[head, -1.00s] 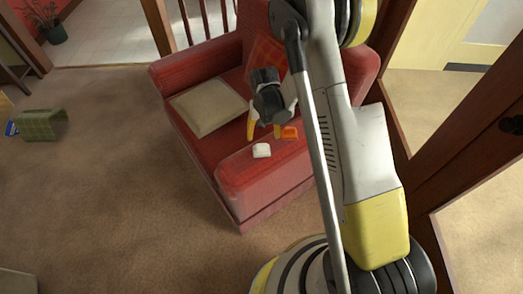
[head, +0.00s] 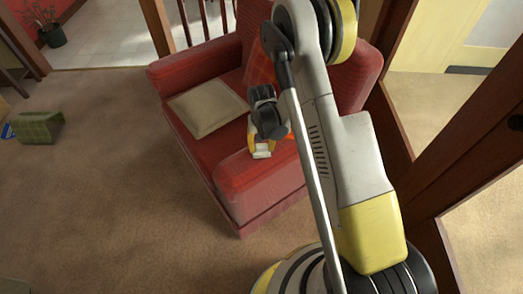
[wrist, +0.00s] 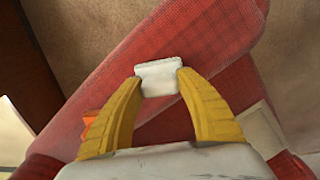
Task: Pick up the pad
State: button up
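A small white block-like thing (wrist: 158,77), which I take to be the pad, lies on the red armrest of the armchair. It also shows in the head view (head: 262,151), just below my gripper (head: 262,143). In the wrist view my gripper (wrist: 160,80) has its two yellow fingers apart, with one tip at each side edge of the white pad. The fingertips cover its edges slightly. I cannot tell whether they touch it.
The red armchair (head: 232,185) holds a beige cushion (head: 205,107) on its seat. An orange thing (wrist: 88,119) lies beside my left finger in the wrist view. A green box-like thing (head: 40,128) is on the carpet at left. Wooden framing stands at right.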

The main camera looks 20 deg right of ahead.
aim_at(261, 145)
dwell(0.4)
notch_tip(261, 145, up, 5)
jog(key=p, duration=0.2)
jog(key=shift+f+p, duration=0.2)
jog(key=shift+p, duration=0.2)
jog(key=s+d+r+p, duration=0.1)
jog(key=d+r, duration=0.1)
jog(key=d, duration=0.1)
jog(key=s+d+r+p, duration=0.1)
jog(key=s+d+r, duration=0.1)
jog(key=d, duration=0.2)
jog(key=s+d+r+p, duration=0.1)
jog(key=d+r+p, duration=0.1)
jog(key=d, duration=0.1)
jog(key=shift+s+d+r, duration=0.2)
jog(key=shift+s+d, duration=0.2)
jog(key=o, duration=0.4)
jog(key=c, duration=0.3)
